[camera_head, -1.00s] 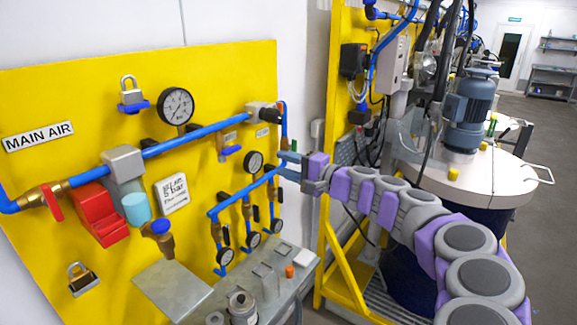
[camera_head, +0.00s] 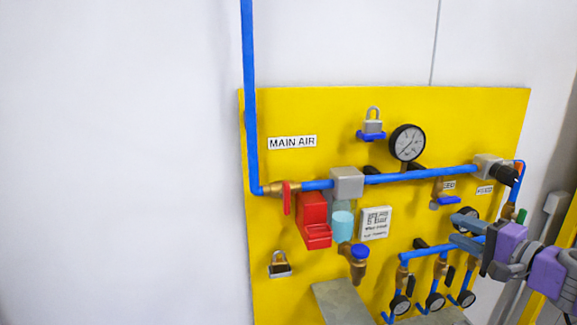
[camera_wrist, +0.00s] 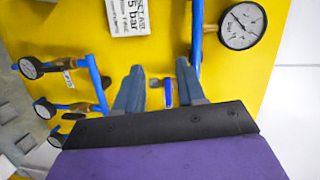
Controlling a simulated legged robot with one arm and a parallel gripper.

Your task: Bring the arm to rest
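My gripper (camera_head: 456,232) is at the right side of the yellow panel (camera_head: 350,115) in the head view, with my purple and grey arm coming in from the right edge. In the wrist view the gripper (camera_wrist: 159,80) has two blue-grey fingers apart with nothing between them. Panel and blue pipe show beyond the fingers. Most of my arm is out of view.
A large gauge (camera_head: 407,143), a horizontal blue pipe (camera_head: 425,174), a red block (camera_head: 312,215), a padlock (camera_head: 373,122) and several small valves crowd the panel. A grey shelf (camera_head: 340,303) juts out below. The white wall at left is bare.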

